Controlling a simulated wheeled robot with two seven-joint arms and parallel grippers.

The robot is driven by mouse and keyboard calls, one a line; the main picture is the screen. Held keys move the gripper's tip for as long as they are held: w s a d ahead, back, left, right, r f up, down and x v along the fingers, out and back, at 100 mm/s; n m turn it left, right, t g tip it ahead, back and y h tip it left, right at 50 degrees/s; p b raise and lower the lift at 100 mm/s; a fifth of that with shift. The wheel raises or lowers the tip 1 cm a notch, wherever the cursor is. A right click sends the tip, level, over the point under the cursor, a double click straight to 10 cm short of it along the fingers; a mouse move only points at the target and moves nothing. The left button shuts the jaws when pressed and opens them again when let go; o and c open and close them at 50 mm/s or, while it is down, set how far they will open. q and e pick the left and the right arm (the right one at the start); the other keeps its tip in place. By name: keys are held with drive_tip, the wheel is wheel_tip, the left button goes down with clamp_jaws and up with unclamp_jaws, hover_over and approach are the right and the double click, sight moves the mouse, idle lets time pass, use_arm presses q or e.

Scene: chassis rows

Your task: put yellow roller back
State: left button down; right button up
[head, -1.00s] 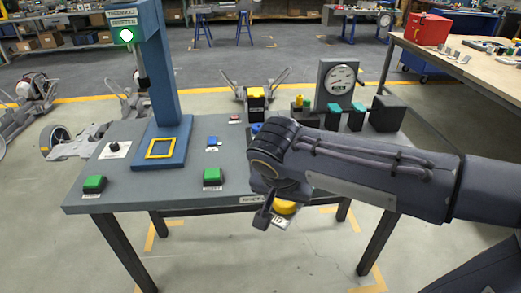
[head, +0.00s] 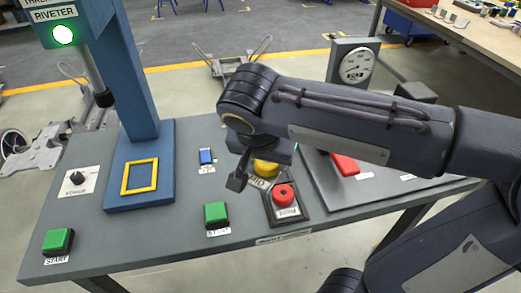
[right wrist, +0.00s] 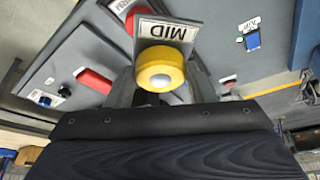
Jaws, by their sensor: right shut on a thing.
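The yellow roller (head: 265,167) is in my right gripper (head: 254,172), above the grey table (head: 155,232) near the red button. In the right wrist view the roller (right wrist: 160,72) sits between the dark fingers, its round end with a pale centre facing the camera. A white tag reading MID (right wrist: 167,31) is at the roller. My right gripper is shut on the roller. My right forearm hides part of the table behind it. My left gripper is not in view.
A red button (head: 284,193) on a black base is close to the roller. Green start buttons (head: 216,213) (head: 58,241) line the front. A blue riveter (head: 130,80) with a yellow square frame (head: 140,176) stands left. A dial gauge (head: 357,66) and red bar (head: 345,164) are right.

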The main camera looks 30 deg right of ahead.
drive_tip(key=w+d+f, duration=0.2)
drive_tip(key=w+f, duration=0.1)
drive_tip(key=w+d+f, duration=0.3)
drive_tip(key=w, duration=0.1)
drive_tip(key=w+d+f, duration=0.2)
drive_tip(key=w+f, duration=0.1)
drive_tip(key=w, duration=0.1)
drive_tip(key=shift+d, duration=0.4)
drive_tip(key=shift+w+d+f, duration=0.15)
drive_tip(key=shift+f, duration=0.15)
drive_tip(key=shift+w+d+f+b, duration=0.15)
drive_tip(key=shift+f+b, duration=0.3)
drive_tip(key=shift+f, duration=1.25)
drive_tip(key=shift+f+b, duration=0.3)
drive_tip(key=shift+b, duration=0.05)
drive_tip(key=o, duration=1.2)
drive_tip(key=shift+r, duration=0.1)
